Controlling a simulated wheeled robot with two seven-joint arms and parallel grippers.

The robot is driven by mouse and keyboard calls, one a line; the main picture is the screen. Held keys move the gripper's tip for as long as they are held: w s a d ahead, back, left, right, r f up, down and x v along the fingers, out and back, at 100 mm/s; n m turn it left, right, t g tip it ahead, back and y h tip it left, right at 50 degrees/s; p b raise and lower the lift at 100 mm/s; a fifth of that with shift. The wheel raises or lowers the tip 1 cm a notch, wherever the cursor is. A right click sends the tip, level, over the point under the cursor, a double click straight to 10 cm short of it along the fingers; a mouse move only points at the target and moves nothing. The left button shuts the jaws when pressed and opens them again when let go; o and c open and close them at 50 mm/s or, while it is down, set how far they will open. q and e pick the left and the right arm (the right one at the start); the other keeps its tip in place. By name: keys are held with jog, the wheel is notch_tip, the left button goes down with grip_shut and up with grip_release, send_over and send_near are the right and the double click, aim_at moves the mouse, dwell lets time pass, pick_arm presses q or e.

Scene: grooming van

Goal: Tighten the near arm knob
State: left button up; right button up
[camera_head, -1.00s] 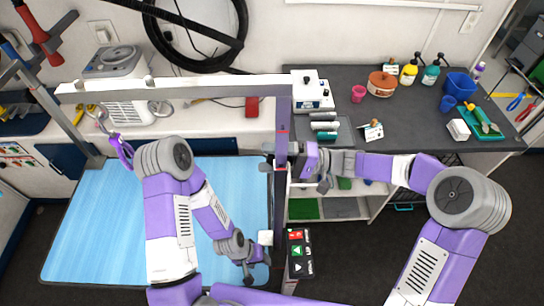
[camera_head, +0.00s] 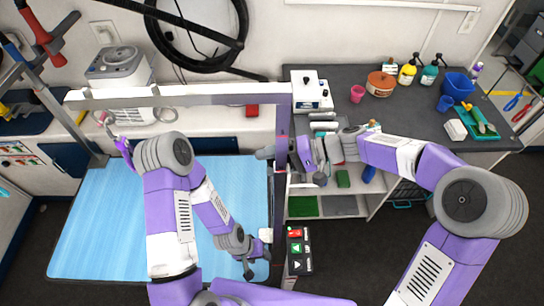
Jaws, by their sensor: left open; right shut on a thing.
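The near post (camera_head: 281,200) of the grooming arm stands upright at the right edge of the blue table top (camera_head: 110,215), joined to a pale crossbar (camera_head: 180,96). My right gripper (camera_head: 292,155) is against the right side of this post, shut on the near arm knob, which its fingers mostly hide. A grey stub (camera_head: 264,153) sticks out on the post's left side at the same height. My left gripper (camera_head: 258,257) is open and low, left of the post's lower part, near a small white block (camera_head: 265,235). I see nothing held in it.
A black-and-red button panel (camera_head: 298,250) stands just right of the post's foot. The dark counter (camera_head: 420,115) at the right carries bottles, bowls and a white box unit (camera_head: 310,92). A shelf unit (camera_head: 340,205) is below it. Much of the blue table top is clear.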

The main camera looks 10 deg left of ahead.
jog(key=shift+h+p, duration=0.45)
jog(key=shift+h, duration=0.25)
jog(key=shift+f, duration=0.1)
jog(key=o, duration=1)
jog(key=shift+c, duration=0.2)
jog(key=shift+w+d, duration=0.1)
jog(key=shift+d, duration=0.05)
jog(key=v, duration=0.7)
jog(key=shift+d, duration=0.2)
